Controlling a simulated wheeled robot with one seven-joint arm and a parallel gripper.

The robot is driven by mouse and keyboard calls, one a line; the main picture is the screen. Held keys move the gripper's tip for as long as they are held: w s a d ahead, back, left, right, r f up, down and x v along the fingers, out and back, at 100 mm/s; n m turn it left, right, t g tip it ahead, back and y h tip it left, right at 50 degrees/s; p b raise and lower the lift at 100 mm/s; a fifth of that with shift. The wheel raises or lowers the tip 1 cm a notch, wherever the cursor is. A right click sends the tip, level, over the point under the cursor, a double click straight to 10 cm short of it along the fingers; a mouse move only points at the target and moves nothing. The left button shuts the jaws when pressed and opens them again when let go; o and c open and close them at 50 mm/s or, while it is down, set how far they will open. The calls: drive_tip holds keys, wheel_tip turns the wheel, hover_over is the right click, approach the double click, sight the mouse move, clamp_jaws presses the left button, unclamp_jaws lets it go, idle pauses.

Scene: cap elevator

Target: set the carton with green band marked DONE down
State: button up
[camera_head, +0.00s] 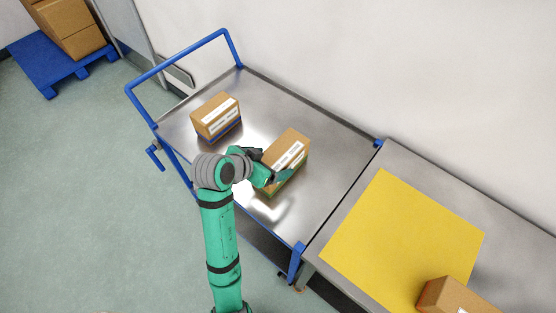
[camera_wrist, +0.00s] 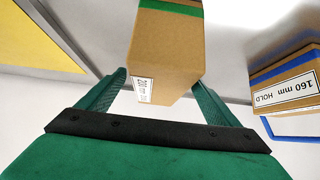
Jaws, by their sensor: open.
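The carton with the green band (camera_head: 290,149) is brown and stands on the metal cart top (camera_head: 325,195), its green band low down. A white label faces my side, but its print is too small to read surely. In the wrist view the carton (camera_wrist: 165,52) is between the two green fingers of my gripper (camera_wrist: 158,80). The gripper (camera_head: 270,177) is open, with a finger at either side of the carton. Whether the fingers touch it I cannot tell. My gripper hides part of the carton's lower left in the head view.
A blue-banded carton (camera_head: 216,116) stands left on the cart; in the wrist view this carton (camera_wrist: 288,80) reads "160 mm HOLD". A grey table (camera_head: 399,158) with a yellow mat (camera_head: 390,240) and another carton (camera_head: 452,296) adjoins the cart. A blue rail (camera_head: 180,58) edges the cart.

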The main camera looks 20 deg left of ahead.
drive_tip(key=v, duration=0.6)
drive_tip(key=shift+a, duration=0.1)
idle(0.4)
